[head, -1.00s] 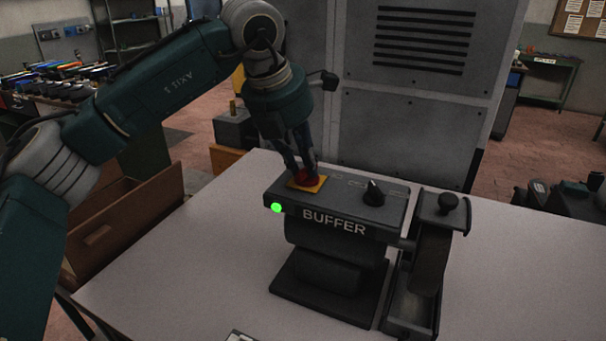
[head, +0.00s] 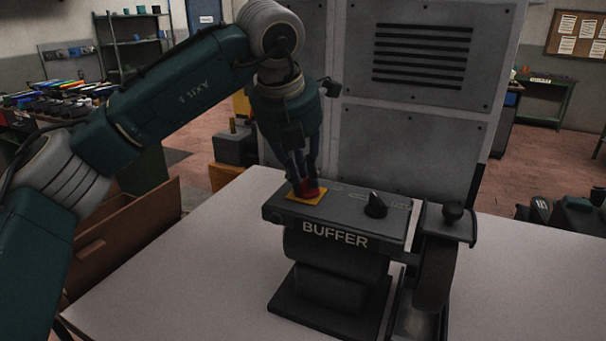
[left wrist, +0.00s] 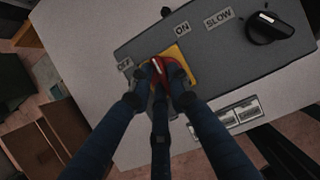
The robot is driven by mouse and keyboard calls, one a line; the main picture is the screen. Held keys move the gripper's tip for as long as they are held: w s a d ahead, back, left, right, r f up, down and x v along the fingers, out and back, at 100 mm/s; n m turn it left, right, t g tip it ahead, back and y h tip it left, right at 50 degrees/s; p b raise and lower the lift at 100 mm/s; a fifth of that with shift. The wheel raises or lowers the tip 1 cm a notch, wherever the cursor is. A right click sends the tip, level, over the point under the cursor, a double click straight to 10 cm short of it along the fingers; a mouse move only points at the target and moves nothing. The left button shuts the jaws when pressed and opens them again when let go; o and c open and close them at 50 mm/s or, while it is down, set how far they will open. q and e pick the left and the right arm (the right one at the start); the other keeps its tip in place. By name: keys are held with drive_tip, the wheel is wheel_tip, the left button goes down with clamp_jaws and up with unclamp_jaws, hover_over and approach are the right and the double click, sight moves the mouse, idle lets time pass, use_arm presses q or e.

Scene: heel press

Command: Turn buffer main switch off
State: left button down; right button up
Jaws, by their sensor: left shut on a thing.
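The buffer (head: 335,236) stands on the table. Its red main switch (head: 309,193) sits on a yellow plate (head: 318,201) at the left of the top panel. My left gripper (head: 305,186) reaches down from above, its fingers shut on the red switch. The left wrist view shows the fingers (left wrist: 160,78) around the switch and partly hiding it. The switch's white mark (left wrist: 157,66) points between the OFF label (left wrist: 125,64) and the ON label (left wrist: 183,30). The green lamp on the front edge is not lit. My right gripper is not in view.
A black speed knob (head: 375,205) with a SLOW label (left wrist: 219,18) sits right of the switch. A wheel unit (head: 435,275) with a round knob (head: 453,211) stands at the buffer's right. A grey cabinet (head: 410,125) is behind. The table (head: 200,250) is clear at left.

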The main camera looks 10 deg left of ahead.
use_arm(q)
drive_tip(key=c, duration=1.6)
unclamp_jaws()
drive_tip(key=shift+c, duration=0.2)
drive_tip(key=v, duration=1.2)
